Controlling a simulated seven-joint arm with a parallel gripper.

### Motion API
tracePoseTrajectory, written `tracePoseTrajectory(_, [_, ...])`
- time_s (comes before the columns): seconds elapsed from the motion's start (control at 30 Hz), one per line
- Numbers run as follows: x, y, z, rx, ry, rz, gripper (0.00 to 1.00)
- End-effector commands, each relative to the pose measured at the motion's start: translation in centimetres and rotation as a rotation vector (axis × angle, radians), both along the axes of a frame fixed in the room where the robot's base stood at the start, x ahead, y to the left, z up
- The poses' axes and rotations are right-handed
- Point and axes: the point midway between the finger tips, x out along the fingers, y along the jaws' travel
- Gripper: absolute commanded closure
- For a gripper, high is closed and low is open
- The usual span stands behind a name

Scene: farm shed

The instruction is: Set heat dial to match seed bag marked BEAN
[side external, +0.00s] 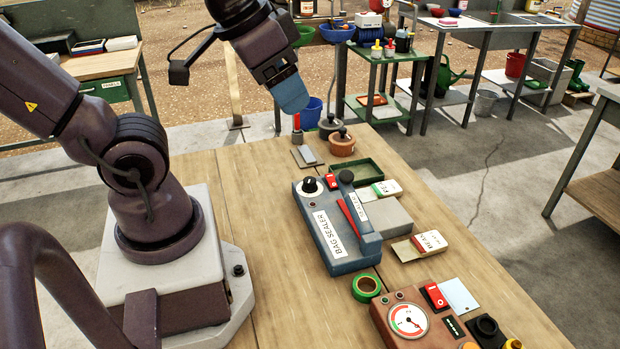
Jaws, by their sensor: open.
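The blue bag sealer (333,243) stands on the wooden table, with BAG SEALER lettered on its front. A black dial on a white ring (310,187) sits at its far left corner; its setting is too small to read. A seed bag (430,241) with a red top lies right of the sealer; its small label looks like BEAN. A second bag (386,188) with a green edge lies farther back, its label hard to read. My gripper (291,98), with blue fingers, is open and empty, high above the table's far end and well apart from the dial.
A brown box with a round gauge (408,321) stands at the near right, beside a green tape roll (366,287).

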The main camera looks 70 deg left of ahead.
Motion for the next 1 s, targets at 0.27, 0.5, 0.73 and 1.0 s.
tracePoseTrajectory(0.27, [2.9,6.5,-5.5,0.007,0.297,0.256,0.37])
tracePoseTrajectory(0.5, [5.2,12.8,-11.8,-0.075,0.472,0.440,0.37])
tracePoseTrajectory(0.73, [7.1,16.5,-16.9,-0.168,0.510,0.544,0.37])
tracePoseTrajectory(1.0, [9.5,17.5,-18.0,-0.165,0.439,0.593,0.37])
